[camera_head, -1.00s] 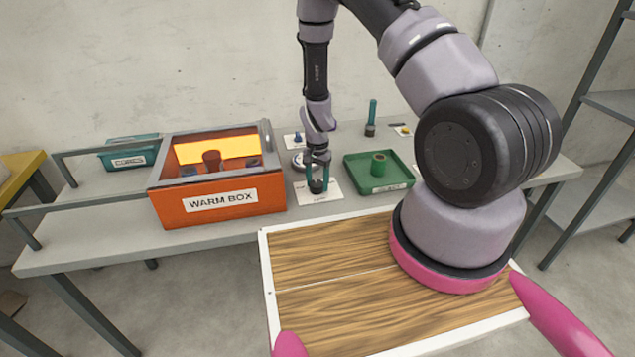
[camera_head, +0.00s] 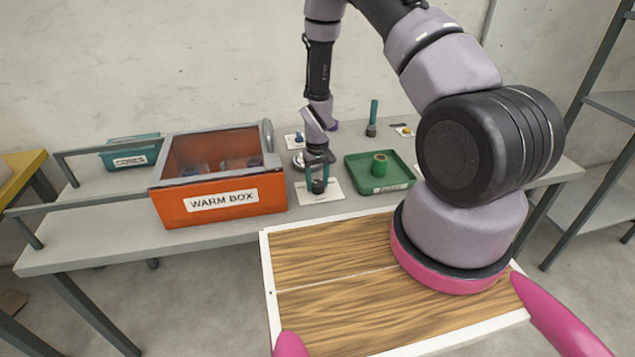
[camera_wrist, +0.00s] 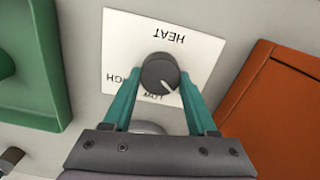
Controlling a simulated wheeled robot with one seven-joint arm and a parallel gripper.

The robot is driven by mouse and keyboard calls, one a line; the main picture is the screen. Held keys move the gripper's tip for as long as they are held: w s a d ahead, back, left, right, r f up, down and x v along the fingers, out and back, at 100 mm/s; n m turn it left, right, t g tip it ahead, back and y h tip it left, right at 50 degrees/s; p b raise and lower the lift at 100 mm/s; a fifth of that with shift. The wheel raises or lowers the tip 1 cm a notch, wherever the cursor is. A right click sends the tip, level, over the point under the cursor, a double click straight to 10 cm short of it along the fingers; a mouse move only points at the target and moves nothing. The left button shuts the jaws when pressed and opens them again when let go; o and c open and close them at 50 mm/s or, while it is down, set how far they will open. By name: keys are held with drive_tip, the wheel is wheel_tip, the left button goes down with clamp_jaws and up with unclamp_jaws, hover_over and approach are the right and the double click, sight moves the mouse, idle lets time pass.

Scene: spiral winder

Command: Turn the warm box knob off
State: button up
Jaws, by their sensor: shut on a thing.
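The warm box (camera_head: 222,205) is an orange box with a grey rim and a "WARM BOX" label, on the left half of the table. The dark grey round heat knob (camera_wrist: 161,75) with a light pointer line sits on a white plate (camera_wrist: 190,52) marked "HEAT", right of the box in the head view. In the wrist view the pointer aims down and to the right, near partly hidden lettering. My gripper (camera_head: 318,188) has its teal fingers on either side of the knob, shut on it. The wrist view also shows both fingers (camera_wrist: 162,95).
A green tray (camera_head: 362,183) with a green cylinder (camera_head: 380,164) stands right of the plate. A teal bin (camera_head: 131,154) stands at the back left. A grey rail (camera_head: 95,207) runs along the left. A wooden board (camera_head: 340,290) lies in front.

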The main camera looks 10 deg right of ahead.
sight(317, 182)
drive_tip(key=shift+n, duration=0.5)
drive_tip(key=o, duration=1.4)
drive_tip(key=shift+c, duration=0.2)
drive_tip(key=shift+r, duration=0.1)
wheel_tip(317, 182, up, 11)
